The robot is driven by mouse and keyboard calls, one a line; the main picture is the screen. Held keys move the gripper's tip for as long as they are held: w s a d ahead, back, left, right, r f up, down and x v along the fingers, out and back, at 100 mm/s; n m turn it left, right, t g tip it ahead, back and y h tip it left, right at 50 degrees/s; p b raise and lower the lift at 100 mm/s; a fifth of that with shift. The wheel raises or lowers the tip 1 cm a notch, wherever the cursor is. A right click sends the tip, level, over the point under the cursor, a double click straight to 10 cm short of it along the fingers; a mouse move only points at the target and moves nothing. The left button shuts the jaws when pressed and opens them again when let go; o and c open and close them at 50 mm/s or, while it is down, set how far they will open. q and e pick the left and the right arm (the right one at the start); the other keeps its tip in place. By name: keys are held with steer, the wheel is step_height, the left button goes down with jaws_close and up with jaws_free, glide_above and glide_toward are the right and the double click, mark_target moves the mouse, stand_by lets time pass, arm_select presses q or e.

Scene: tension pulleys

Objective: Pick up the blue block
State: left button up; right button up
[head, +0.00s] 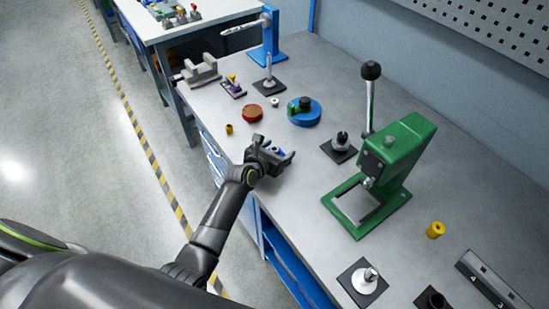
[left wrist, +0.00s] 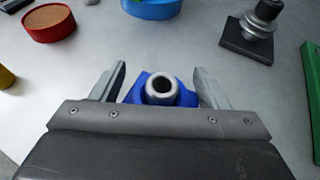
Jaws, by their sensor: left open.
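The blue block (left wrist: 189,97) shows in the left wrist view as a blue body with a round silver metal ring with a dark hole on top. It sits between the two fingers of my left gripper (left wrist: 161,84), which is open, with a small gap visible on each side. In the head view my left gripper (head: 284,157) is low over the table near its front edge. Only a small bit of the blue block (head: 276,150) shows there between the fingers. My right gripper is in neither view.
A red round container (head: 252,113) and a blue round base (head: 304,112) stand behind the gripper. A green press (head: 393,165) and a black-based post (head: 339,147) stand to the right. A yellow cylinder (head: 229,129) is to the left. The table (head: 300,205) is clear in front of the press.

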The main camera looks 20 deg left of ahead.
arm_select(q)
steer(key=shift+c, duration=0.2)
steer(key=c, duration=1.2)
steer(key=shift+r, duration=0.15)
